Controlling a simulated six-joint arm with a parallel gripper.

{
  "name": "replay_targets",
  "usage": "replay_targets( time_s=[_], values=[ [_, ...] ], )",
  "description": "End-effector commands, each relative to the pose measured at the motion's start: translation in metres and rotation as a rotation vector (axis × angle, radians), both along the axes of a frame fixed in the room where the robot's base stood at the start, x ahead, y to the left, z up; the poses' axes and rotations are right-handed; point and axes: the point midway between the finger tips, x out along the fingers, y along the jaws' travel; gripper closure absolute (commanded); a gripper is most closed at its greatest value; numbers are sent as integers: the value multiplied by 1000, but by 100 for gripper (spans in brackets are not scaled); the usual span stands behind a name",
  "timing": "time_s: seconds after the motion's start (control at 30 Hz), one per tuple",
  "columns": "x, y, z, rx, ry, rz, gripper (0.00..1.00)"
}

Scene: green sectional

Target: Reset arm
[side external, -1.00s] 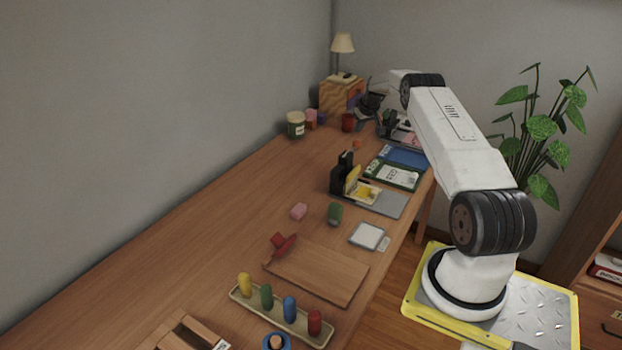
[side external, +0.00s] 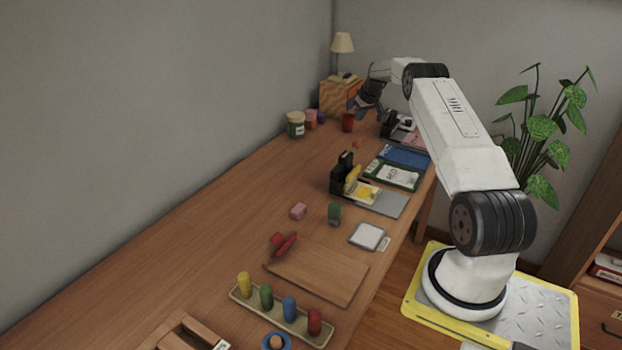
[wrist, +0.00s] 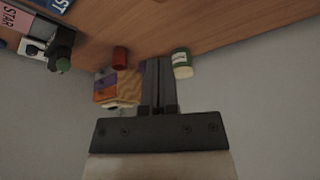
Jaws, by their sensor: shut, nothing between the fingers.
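My gripper (side external: 366,110) is at the far end of the desk, in the air near the wooden box and the red cup. In the wrist view my gripper (wrist: 159,62) shows its two fingers pressed together with nothing between them. The wooden desk (side external: 190,235) runs along the wall, and its top shows at the upper edge of the wrist view. How high the fingers are above the desk is hard to tell.
Near the gripper are a wooden box (side external: 334,98) with a lamp (side external: 342,44), a red cup (side external: 348,122) and a green jar (side external: 296,125). Nearer are books (side external: 392,173), a black holder (side external: 341,172), a board (side external: 318,272) and a peg tray (side external: 262,312). The desk's left part is clear.

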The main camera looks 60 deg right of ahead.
Motion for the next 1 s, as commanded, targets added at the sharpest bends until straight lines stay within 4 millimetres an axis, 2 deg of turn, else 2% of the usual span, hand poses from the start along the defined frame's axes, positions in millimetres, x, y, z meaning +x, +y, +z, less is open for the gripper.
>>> replay_targets(
  time_s=[0.27,0.47,0.57,0.73,1.0],
  values=[
    [5,6,2,2,1,6,100],
    [23,36,9,8,9,31,100],
    [36,62,15,13,19,52,100],
    [56,117,25,24,34,92,100],
    [69,211,39,34,59,161,100]
  ],
)
